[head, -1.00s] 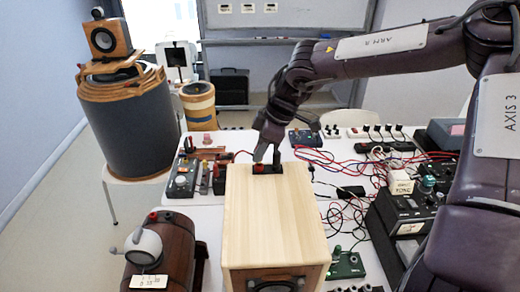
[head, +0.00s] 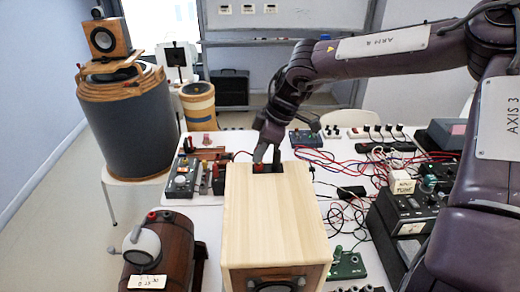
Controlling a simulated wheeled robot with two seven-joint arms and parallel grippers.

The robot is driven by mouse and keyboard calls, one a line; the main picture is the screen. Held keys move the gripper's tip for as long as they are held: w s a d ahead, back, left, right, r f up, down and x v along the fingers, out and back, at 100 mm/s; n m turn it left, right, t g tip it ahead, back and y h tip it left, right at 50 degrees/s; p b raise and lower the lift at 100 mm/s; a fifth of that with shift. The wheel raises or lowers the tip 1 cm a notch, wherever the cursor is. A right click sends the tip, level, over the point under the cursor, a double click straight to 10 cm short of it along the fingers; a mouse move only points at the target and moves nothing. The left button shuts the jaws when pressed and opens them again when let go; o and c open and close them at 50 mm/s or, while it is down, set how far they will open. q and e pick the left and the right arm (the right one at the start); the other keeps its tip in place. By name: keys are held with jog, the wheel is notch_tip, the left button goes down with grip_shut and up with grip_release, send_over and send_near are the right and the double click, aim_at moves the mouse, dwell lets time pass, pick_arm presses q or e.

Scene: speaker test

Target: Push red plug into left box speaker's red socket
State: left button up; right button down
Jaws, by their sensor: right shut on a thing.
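The left box speaker (head: 275,215) is a pale wooden box at the front centre, its driver facing me. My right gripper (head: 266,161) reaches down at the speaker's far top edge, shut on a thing. A small red piece (head: 258,168), which looks like the red plug, shows at its fingertips, beside dark parts at that edge. The speaker's back and its red socket are hidden, so I cannot tell how the plug sits relative to the socket. My left gripper is not in view.
A barrel-shaped wooden speaker (head: 176,250) with a grey round part stands at the left. Several cables, a dark mixer (head: 405,215) and black boxes crowd the table's right. A large dark drum (head: 128,120) stands at the back left.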

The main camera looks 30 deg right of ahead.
jog(key=shift+f+b, duration=0.6)
jog(key=shift+f, duration=0.1)
jog(key=c, duration=1.3)
grip_release()
jog(key=shift+r, duration=0.1)
jog(key=shift+r+p, duration=2.05)
jog(key=shift+r, duration=1.75)
jog(key=shift+f, duration=0.1)
